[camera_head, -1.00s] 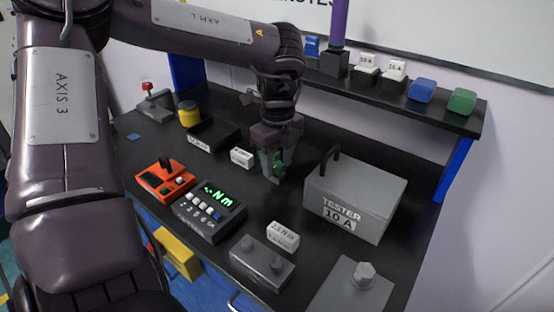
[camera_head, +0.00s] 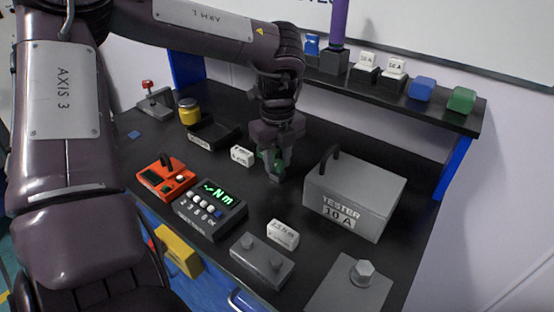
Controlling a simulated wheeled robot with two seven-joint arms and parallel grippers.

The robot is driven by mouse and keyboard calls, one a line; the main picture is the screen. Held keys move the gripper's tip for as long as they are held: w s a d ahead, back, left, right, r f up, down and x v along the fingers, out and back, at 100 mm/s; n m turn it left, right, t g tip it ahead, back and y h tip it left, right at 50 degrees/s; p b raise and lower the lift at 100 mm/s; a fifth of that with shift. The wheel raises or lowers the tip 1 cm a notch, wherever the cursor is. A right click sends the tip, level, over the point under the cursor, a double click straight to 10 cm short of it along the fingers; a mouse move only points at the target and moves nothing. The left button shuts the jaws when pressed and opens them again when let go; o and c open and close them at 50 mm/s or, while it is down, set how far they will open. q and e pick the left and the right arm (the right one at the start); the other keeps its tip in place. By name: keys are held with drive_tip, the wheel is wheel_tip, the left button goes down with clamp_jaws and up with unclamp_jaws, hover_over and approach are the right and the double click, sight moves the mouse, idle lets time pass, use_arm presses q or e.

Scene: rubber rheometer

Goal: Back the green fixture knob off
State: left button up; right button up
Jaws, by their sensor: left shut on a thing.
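The green fixture knob (camera_head: 265,157) is near the middle of the black bench. Only parts of it show, between and beside the fingers of my left gripper (camera_head: 274,168). My left gripper points down from above and is shut on the green knob. The fingers hide most of the knob and what is under it. My right gripper is not in the view.
A grey tester box (camera_head: 375,190) stands just right of the gripper. A small white label block (camera_head: 242,156) is close on the left. A torque display (camera_head: 211,209), orange meter (camera_head: 166,178) and grey block (camera_head: 262,261) lie nearer. A black tray (camera_head: 213,133) is behind left.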

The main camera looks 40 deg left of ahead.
use_arm(q)
drive_tip(key=shift+f+n+b, duration=0.15)
drive_tip(key=shift+n+b, duration=0.3)
drive_tip(key=shift+n, duration=1.05)
drive_tip(key=shift+f+n+b, duration=0.1)
drive_tip(key=shift+n+b, duration=0.65)
drive_tip(key=shift+n, duration=0.25)
drive_tip(key=shift+n+b, duration=0.3)
drive_tip(key=shift+n, duration=0.8)
drive_tip(key=shift+r, duration=0.25)
